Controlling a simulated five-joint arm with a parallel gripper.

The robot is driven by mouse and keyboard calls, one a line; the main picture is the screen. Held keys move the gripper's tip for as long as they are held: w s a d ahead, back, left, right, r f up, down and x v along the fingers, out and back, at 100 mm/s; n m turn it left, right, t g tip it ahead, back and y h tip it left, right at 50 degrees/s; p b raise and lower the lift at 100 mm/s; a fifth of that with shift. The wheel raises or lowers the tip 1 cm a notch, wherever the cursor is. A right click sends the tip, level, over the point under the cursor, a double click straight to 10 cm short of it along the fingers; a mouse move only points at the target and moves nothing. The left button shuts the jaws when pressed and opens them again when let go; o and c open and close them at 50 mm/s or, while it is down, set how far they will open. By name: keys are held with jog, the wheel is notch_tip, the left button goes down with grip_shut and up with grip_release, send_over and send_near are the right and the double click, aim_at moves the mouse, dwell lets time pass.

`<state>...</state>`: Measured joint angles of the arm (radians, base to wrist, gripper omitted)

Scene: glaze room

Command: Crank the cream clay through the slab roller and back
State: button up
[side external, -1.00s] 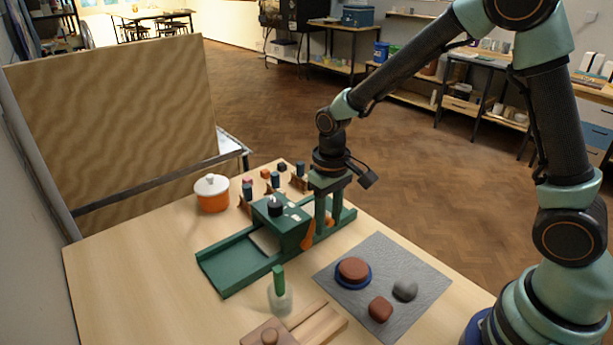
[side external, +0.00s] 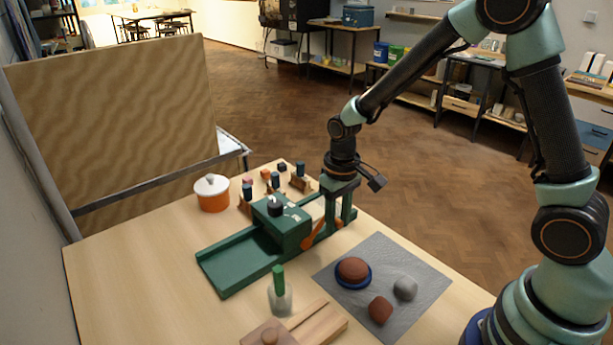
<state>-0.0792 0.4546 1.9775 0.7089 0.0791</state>
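The green slab roller (side external: 275,227) stands on the table, its long bed (side external: 225,262) running from lower left to upper right. A cream strip (side external: 315,208) shows on the bed right of the roller housing; I take it for the clay, though it is partly hidden. The orange crank (side external: 310,241) is on the housing's near right side and slants up to the right. My gripper (side external: 340,226) points down at the crank's upper end, its two green fingers apart. Whether they grip the crank's handle is not clear. The left part of the bed is bare.
An orange pot with white lid (side external: 213,197) and several small blocks (side external: 275,180) stand behind. A grey mat (side external: 408,265) with clay lumps lies at right. A green-handled tool in a jar (side external: 280,297) and wooden boards (side external: 318,325) are in front. Bare table lies left.

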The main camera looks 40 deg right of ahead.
jog(key=shift+d+f, duration=0.2)
jog(key=shift+a, duration=0.4)
jog(key=shift+r, duration=0.15)
jog(key=shift+r, duration=3.4)
jog(key=shift+r, duration=0.1)
